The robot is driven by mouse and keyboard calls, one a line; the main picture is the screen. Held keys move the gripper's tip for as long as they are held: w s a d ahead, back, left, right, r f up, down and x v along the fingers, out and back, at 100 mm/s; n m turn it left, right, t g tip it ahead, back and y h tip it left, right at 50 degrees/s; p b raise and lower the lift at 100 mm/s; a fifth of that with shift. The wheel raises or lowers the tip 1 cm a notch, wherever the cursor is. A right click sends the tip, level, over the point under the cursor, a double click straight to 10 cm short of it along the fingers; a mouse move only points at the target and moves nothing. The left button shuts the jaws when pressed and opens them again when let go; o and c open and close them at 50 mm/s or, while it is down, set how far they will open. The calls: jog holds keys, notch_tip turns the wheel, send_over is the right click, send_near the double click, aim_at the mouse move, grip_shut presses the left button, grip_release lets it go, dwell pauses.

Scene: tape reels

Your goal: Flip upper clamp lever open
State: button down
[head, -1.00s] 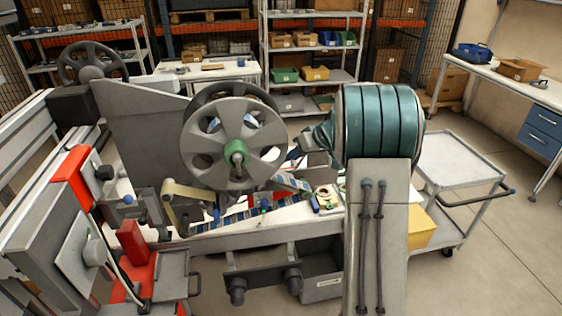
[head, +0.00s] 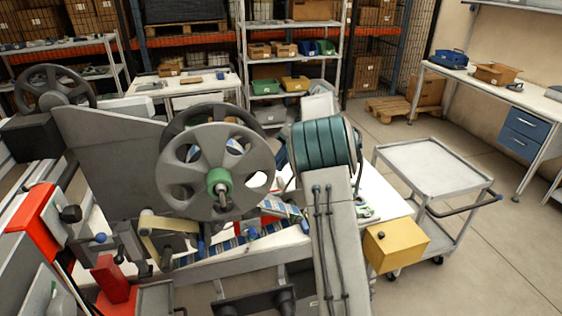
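The tape machine carries a grey spoked reel (head: 212,172) with a green hub (head: 218,182), facing me at the centre left. Below it a blue patterned tape (head: 235,243) runs along the machine bed. Small blue-tipped handles show around it: a blue knob (head: 100,237) at the left, and a blue handle (head: 201,247) below the reel. I cannot tell which of these, if any, is the upper clamp lever.
A yellow box (head: 396,245) sits at the bed's right end. A grey cart (head: 430,160) stands beyond it. A red block (head: 110,280) and red-grey machine housing (head: 38,225) fill the lower left. Shelves and a workbench line the back.

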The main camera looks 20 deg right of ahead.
jog(key=shift+a, duration=0.1)
jog(key=c, duration=1.3)
grip_release()
jog(key=shift+w+a, duration=0.1)
jog(key=shift+w, duration=0.05)
